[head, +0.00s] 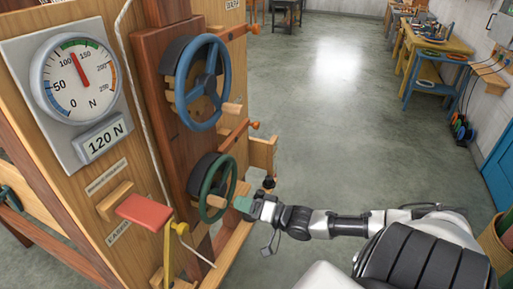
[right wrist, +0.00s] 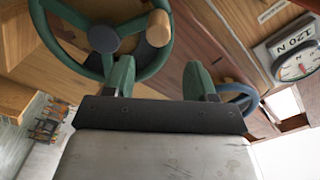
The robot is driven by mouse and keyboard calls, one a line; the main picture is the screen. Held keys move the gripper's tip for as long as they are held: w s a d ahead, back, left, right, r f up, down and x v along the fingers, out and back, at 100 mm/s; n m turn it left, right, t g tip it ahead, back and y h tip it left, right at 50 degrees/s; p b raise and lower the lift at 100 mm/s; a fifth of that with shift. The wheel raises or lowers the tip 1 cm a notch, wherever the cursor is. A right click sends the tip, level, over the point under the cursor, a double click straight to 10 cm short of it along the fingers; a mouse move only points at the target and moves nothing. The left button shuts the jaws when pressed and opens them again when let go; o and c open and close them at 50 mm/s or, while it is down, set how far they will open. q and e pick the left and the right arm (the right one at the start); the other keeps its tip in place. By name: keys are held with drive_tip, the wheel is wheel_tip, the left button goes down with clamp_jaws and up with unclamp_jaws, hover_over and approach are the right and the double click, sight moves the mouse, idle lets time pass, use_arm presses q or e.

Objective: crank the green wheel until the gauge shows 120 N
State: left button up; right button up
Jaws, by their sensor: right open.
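The green wheel (head: 213,188) is mounted low on the wooden machine, with a wooden crank handle (right wrist: 158,28) on its rim. The round gauge (head: 75,78) is at upper left; its red needle points between 100 and 150. A plate (head: 101,138) below it reads 120 N. My right gripper (head: 243,203) is beside the wheel, its green fingers pointing toward it. In the right wrist view its fingers (right wrist: 160,75) are apart, with the handle beyond the gap between them and not clasped. I cannot tell whether a finger touches the rim. My left gripper is not in view.
A blue wheel (head: 201,82) with its own wooden handle is above the green one.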

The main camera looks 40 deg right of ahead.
drive_tip(key=shift+v, duration=1.95)
